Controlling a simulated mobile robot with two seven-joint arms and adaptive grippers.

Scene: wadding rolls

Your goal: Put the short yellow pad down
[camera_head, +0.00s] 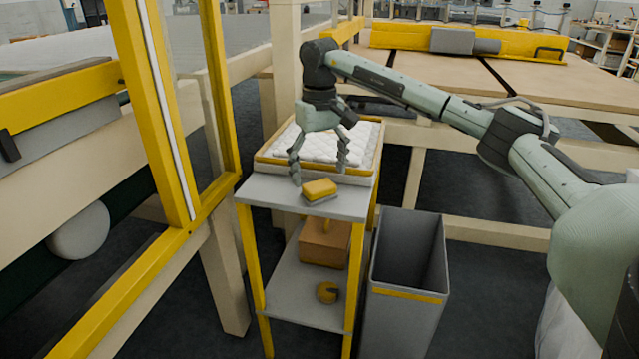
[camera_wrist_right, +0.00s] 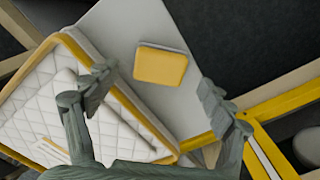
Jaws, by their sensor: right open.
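The short yellow pad (camera_head: 320,188) lies on the grey top of the small stand (camera_head: 262,190), near its front edge, with a grey layer under its yellow one. In the right wrist view the yellow pad (camera_wrist_right: 160,66) lies flat on the grey surface, ahead of and between my spread fingers. My right gripper (camera_head: 319,174) is open and points down, just above and behind the pad. In the right wrist view my right gripper (camera_wrist_right: 155,95) shows nothing between its fingers. My left gripper is not in view.
A yellow-rimmed tray (camera_head: 375,140) with white quilted wadding sits behind the pad. A grey bin (camera_head: 407,265) stands right of the stand. A yellow frame (camera_head: 160,110) rises at left.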

